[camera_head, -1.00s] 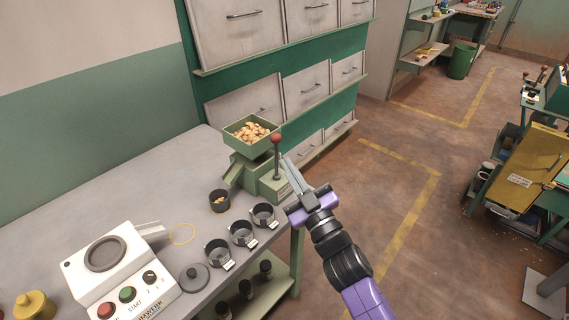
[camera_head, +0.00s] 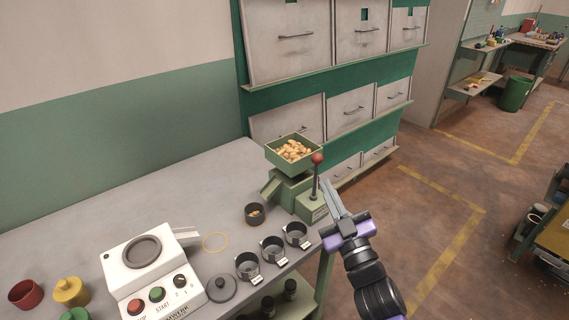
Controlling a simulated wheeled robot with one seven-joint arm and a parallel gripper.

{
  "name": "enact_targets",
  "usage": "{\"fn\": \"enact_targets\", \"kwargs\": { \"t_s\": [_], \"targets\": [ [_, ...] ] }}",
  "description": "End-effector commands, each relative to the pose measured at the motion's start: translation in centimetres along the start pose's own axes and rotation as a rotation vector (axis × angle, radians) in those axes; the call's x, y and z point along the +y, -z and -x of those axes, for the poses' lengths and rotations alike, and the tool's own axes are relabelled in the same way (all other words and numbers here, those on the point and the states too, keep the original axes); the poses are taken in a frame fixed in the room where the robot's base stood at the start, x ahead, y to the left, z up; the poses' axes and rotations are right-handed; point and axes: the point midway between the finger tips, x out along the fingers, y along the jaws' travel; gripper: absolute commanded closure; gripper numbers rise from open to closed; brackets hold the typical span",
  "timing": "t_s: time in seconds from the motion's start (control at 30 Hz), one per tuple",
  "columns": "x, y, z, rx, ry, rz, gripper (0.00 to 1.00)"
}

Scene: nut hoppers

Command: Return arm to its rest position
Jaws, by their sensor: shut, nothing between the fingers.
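My gripper (camera_head: 329,197) is at the end of my purple and black arm, right of the table. Its long grey fingers are shut with nothing between them. They point up and left, close in the picture to the red-knobbed lever (camera_head: 317,175) of the green nut hopper (camera_head: 288,190); whether they touch it I cannot tell. The hopper's square tray (camera_head: 268,153) holds a heap of nuts (camera_head: 294,150). A dark cup (camera_head: 255,214) with some nuts in it stands at the hopper's front left.
Three labelled dark cups (camera_head: 272,247) stand in a row on the grey table (camera_head: 110,205). A white machine (camera_head: 146,275) with buttons, a dark lid (camera_head: 221,288) and coloured containers (camera_head: 70,291) are at the left. Grey drawers (camera_head: 292,55) line the wall.

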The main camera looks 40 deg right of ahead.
Motion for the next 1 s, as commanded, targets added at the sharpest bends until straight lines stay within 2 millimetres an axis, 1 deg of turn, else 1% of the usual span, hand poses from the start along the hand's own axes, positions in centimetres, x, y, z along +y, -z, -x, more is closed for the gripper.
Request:
{"fn": "enact_targets", "kwargs": {
  "t_s": [0.27, 0.33, 0.37, 0.47, 0.57, 0.67, 0.7, 0.77, 0.8, 1.0],
  "targets": [
    [0.0, 0.0, 0.0, 0.001, -0.001, 0.015, 1.00],
    [0.4, 1.3, -0.1, 0.025, -0.010, 0.008, 1.00],
    [0.5, 1.9, 0.3, 0.032, -0.011, -0.002, 1.00],
    [-0.5, 2.5, 2.8, 0.021, 0.012, -0.034, 1.00],
    [-1.8, 2.9, 6.0, -0.002, 0.047, -0.072, 1.00],
    [-3.1, 3.3, 9.7, -0.038, 0.089, -0.115, 1.00],
    [-3.7, 3.4, 11.2, -0.056, 0.108, -0.134, 1.00],
    [-4.4, 3.7, 13.6, -0.085, 0.134, -0.162, 1.00],
    [-4.8, 3.9, 15.2, -0.106, 0.154, -0.180, 1.00],
    [-6.2, 5.4, 22.6, -0.221, 0.243, -0.269, 1.00]
  ]
}}
